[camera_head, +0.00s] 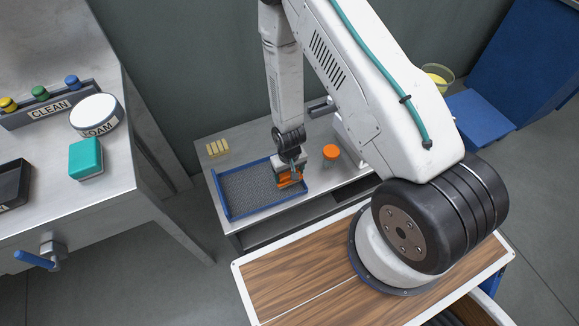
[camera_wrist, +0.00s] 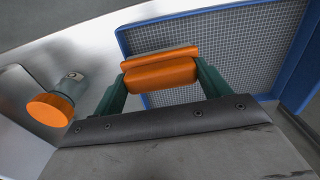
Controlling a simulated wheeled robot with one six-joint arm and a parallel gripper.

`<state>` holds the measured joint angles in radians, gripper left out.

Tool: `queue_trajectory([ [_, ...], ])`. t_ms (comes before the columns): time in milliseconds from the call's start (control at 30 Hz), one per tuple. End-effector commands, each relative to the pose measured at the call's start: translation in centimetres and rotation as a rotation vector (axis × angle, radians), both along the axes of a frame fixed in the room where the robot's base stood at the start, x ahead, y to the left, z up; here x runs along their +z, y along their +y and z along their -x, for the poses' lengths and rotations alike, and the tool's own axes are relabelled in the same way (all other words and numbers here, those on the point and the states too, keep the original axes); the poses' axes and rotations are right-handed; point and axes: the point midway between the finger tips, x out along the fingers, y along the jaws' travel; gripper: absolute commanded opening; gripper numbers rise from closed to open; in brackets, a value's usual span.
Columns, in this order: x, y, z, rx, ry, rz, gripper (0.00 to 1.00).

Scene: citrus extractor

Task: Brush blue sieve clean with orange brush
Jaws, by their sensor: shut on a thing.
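The blue sieve (camera_head: 246,192) is a rectangular blue-framed tray with grey mesh, lying on the low steel table. Its mesh and blue rim fill the upper right of the wrist view (camera_wrist: 225,40). My gripper (camera_head: 289,176) is shut on the orange brush (camera_head: 285,182), at the right end of the sieve. In the wrist view the orange brush (camera_wrist: 160,74) sits between the two green fingers, over the left edge of the mesh. The brush's underside is hidden, so I cannot tell whether it touches the mesh.
An orange round-topped thing (camera_head: 331,152) stands right of the sieve, also in the wrist view (camera_wrist: 50,109). Small yellow blocks (camera_head: 217,147) lie behind the sieve. A steel counter (camera_head: 120,195) with a teal sponge (camera_head: 86,158) and a foam tub (camera_head: 97,114) stands at left.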

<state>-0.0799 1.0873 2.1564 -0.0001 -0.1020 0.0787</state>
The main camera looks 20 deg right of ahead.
Motion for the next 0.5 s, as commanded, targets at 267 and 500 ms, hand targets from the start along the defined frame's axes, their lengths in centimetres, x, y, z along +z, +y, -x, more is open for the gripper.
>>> queue_trajectory([
  [267, 2.6, -0.1, -0.1, -0.001, -0.001, 0.000, 0.43],
  [500, 3.9, -0.1, 0.0, -0.003, 0.000, 0.000, 0.43],
])
